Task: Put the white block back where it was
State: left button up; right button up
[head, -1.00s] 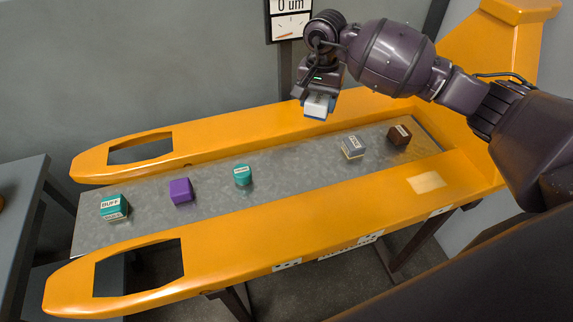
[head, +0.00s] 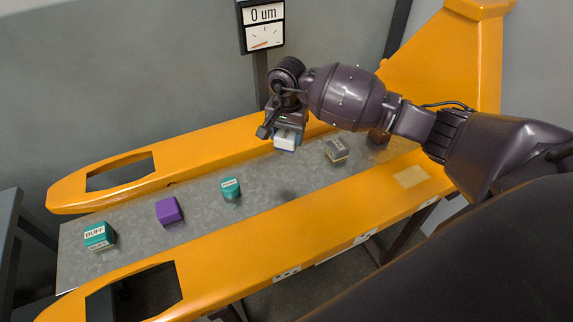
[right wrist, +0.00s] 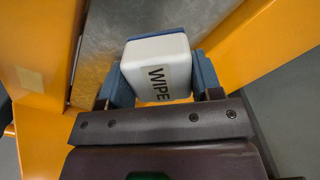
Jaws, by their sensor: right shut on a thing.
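The white block (head: 286,139) is held in my right gripper (head: 286,132), above the grey metal strip (head: 270,205) between the two orange fork arms. In the right wrist view the block (right wrist: 155,65) sits between the two blue fingers and reads WIPE on its side; a blue layer shows along its far edge. On the strip, the white block's place in the row is between the teal block (head: 231,189) and the grey block (head: 336,150), where a bare gap with a dark shadow shows. My left gripper is not in view.
A teal block labelled BUFF (head: 98,236) and a purple block (head: 169,211) stand at the left of the strip. A brown block (head: 379,137) is at the right, partly behind my arm. A gauge (head: 263,25) reading 0 um stands behind.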

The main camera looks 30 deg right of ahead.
send_over(287, 173)
notch_tip(287, 173, down, 7)
jog(key=shift+a, duration=0.1)
jog(key=shift+f+b, duration=0.4)
jog(key=shift+f, duration=1.85)
jog(key=shift+f, duration=0.15)
jog(key=o, duration=1.1)
jog(key=shift+o, duration=0.2)
